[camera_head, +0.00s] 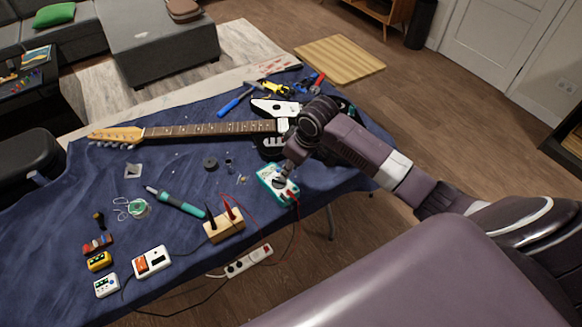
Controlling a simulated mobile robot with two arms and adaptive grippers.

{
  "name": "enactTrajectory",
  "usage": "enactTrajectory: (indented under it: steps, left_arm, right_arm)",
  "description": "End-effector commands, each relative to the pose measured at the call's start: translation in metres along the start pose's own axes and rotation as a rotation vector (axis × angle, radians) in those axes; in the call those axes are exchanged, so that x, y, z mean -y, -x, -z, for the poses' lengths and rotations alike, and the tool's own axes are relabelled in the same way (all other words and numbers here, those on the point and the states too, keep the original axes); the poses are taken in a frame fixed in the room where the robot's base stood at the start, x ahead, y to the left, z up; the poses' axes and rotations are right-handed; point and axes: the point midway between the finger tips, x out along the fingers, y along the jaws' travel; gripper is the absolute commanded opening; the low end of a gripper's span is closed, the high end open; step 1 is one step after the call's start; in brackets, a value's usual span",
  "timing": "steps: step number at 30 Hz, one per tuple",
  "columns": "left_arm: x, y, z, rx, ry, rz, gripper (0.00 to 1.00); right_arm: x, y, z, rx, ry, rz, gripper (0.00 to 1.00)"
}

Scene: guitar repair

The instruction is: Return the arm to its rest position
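My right arm reaches in from the right over the table. Its gripper (283,178) points down at the teal multimeter (268,187), over or touching its dial area. The fingers are small and dark here, so I cannot tell whether they are open or shut, or whether they touch the dial. The multimeter lies on the blue cloth of the table (60,235) near its front right edge. My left gripper is not in view.
An electric guitar (205,129) lies across the table, its body partly hidden behind my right arm. A soldering iron (178,202), a wooden probe block (224,225), a white-red device (152,262) and red leads lie around the multimeter. Open floor (440,110) is at the right.

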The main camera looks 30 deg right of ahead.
Motion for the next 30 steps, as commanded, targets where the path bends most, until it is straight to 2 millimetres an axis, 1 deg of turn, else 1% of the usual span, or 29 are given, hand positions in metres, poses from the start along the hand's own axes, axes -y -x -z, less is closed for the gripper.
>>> enactTrajectory:
  steps: [8, 11, 14, 17, 18, 20, 21, 22, 25, 30]
  left_arm:
    - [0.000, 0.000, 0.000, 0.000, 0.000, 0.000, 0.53]
    - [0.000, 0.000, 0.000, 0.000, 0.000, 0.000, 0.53]
    - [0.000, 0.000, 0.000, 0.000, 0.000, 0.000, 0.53]
    - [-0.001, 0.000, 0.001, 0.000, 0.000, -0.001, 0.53]
    - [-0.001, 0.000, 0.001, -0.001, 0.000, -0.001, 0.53]
    - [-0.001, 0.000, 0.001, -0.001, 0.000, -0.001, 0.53]
    - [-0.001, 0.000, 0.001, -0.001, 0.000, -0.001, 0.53]
    - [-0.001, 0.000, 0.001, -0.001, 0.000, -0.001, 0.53]
    - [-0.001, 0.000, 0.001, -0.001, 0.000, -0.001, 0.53]
    - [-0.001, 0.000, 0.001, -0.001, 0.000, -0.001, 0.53]
  right_arm:
    - [0.001, 0.000, 0.000, 0.000, 0.000, 0.001, 0.24]
    - [0.012, -0.004, -0.006, 0.001, 0.008, 0.008, 0.24]
    - [0.041, -0.011, -0.021, 0.000, 0.023, 0.024, 0.24]
    - [0.078, -0.014, -0.042, -0.007, 0.031, 0.037, 0.24]
    - [0.092, -0.014, -0.052, -0.010, 0.029, 0.041, 0.24]
    - [0.113, -0.011, -0.067, -0.018, 0.020, 0.045, 0.24]
    - [0.126, -0.008, -0.078, -0.023, 0.010, 0.045, 0.24]
    - [0.135, -0.004, -0.087, -0.026, -0.001, 0.045, 0.24]
    - [0.154, 0.008, -0.113, -0.033, -0.044, 0.032, 0.24]
    - [0.168, 0.029, -0.145, -0.030, -0.112, 0.002, 0.24]
